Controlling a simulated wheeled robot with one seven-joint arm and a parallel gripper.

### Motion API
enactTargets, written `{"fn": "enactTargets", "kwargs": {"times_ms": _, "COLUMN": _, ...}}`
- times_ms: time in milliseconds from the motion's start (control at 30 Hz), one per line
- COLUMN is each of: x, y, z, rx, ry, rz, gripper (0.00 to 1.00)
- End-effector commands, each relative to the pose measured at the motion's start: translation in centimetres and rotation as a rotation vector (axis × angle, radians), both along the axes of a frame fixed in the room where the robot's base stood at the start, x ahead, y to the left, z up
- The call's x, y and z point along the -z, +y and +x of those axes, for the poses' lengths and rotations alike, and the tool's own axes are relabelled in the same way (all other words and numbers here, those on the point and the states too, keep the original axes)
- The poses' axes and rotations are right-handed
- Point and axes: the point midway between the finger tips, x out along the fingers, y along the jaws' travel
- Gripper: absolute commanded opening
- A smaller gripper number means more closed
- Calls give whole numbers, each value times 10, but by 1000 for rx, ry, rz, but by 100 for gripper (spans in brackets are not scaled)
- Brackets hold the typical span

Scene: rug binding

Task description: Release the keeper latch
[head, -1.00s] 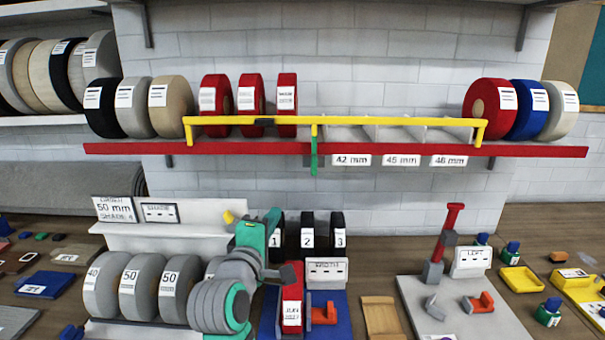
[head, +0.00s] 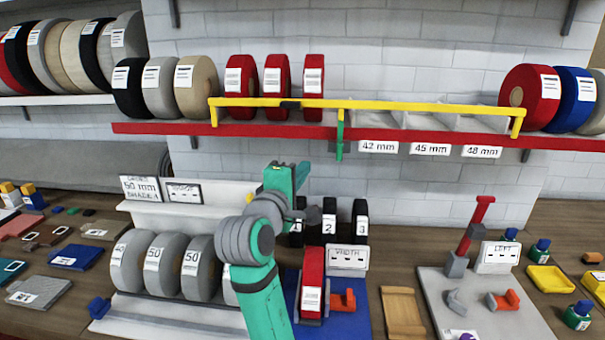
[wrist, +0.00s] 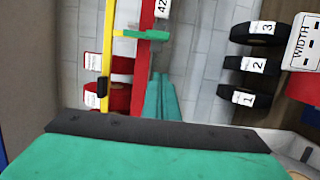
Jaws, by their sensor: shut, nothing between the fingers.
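A yellow keeper bar (head: 430,106) runs along the front of the red-edged shelf (head: 180,128). A green latch (head: 340,137) hangs from the bar near its middle, over the shelf's edge. In the wrist view the green latch (wrist: 140,34) crosses the red edge, beside the yellow bar (wrist: 107,50). My gripper (head: 302,170) is below the shelf, lower and left of the latch, apart from it. In the wrist view my gripper's closed fingers (wrist: 162,95) are empty and clear of the latch.
Red rolls (head: 276,80) stand behind the bar's left half; empty bays labelled 42, 45 and 48 mm lie right. Dark numbered rolls (head: 329,222) stand on the bench beside my arm. Grey rolls (head: 160,264) sit at left. The wall below the latch is clear.

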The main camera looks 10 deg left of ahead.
Motion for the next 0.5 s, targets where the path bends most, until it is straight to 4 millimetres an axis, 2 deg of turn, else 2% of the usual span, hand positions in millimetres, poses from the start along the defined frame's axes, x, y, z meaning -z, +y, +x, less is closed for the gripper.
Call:
{"fn": "enactTargets", "kwargs": {"times_ms": 333, "x": 0, "y": -15, "z": 63, "rx": -1, "ry": 1, "rz": 1, "gripper": 0}}
{"fn": "enactTargets", "kwargs": {"times_ms": 500, "x": 0, "y": -39, "z": 63, "rx": -1, "ry": 0, "rz": 2, "gripper": 0}}
